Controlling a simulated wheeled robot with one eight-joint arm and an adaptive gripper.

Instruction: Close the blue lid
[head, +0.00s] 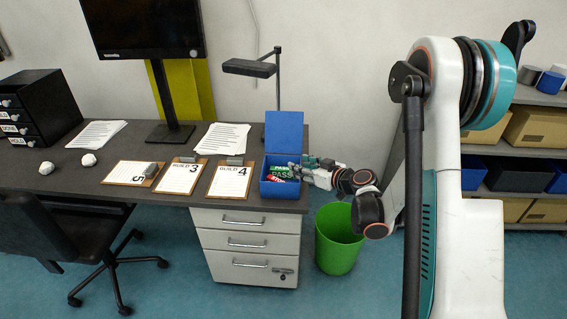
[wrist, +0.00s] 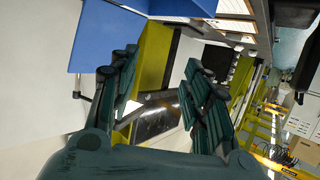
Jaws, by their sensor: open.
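A blue box (head: 280,188) stands at the right end of the dark desk. Its blue lid (head: 284,132) is raised, standing about upright at the back edge. The lid also fills the upper left of the wrist view (wrist: 108,38). Inside the box are a green item marked "PASS" (head: 281,170) and a red and white item, partly hidden. My gripper (head: 302,166) is at the box's right side, in front of the lid. In the wrist view its two dark green fingers (wrist: 163,62) are spread apart with nothing between them. I cannot tell whether it touches the box.
Clipboards (head: 181,177), paper sheets (head: 222,138) and a monitor (head: 142,28) are left of the box. A lamp (head: 250,68) stands behind it. A green bin (head: 338,240) is on the floor below my arm. Shelves (head: 520,144) stand at the right.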

